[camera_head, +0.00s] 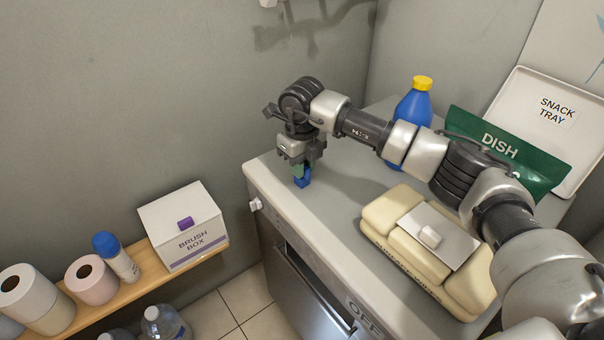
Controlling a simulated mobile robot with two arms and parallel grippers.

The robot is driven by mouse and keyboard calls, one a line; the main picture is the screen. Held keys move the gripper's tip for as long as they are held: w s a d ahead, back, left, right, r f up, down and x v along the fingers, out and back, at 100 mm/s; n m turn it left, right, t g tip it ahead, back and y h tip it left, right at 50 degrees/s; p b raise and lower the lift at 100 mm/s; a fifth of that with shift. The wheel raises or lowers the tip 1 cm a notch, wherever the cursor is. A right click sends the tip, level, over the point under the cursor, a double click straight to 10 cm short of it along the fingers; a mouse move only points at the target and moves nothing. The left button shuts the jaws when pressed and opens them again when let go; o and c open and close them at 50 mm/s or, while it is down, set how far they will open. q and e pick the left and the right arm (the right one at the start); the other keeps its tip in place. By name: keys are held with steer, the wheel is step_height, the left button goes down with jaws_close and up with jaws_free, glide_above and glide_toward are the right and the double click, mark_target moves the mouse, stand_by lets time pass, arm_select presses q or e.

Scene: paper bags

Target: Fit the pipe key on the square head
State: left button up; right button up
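My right gripper (299,160) points down over the back left part of the grey counter top. A small white stub (256,205) sticks out of the left side of the cabinet, below the counter edge. It may be the square head, but its shape is too small to tell. The blue piece is apart from it, to its right and higher in the picture. My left gripper is out of view.
Cream packs (383,214) with a plate and white knob lie on the counter (345,260) beneath my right arm. Behind stand a blue bottle (413,106), a green DISH pouch (500,150) and a snack tray (545,125). A wooden shelf (150,272) holds a brush box (183,226) and rolls.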

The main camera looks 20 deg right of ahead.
jaws_close()
steer(key=shift+r, duration=0.15)
steer(key=shift+r+p, duration=2.5)
steer(key=shift+r, duration=1.4)
steer(key=shift+f, duration=0.1)
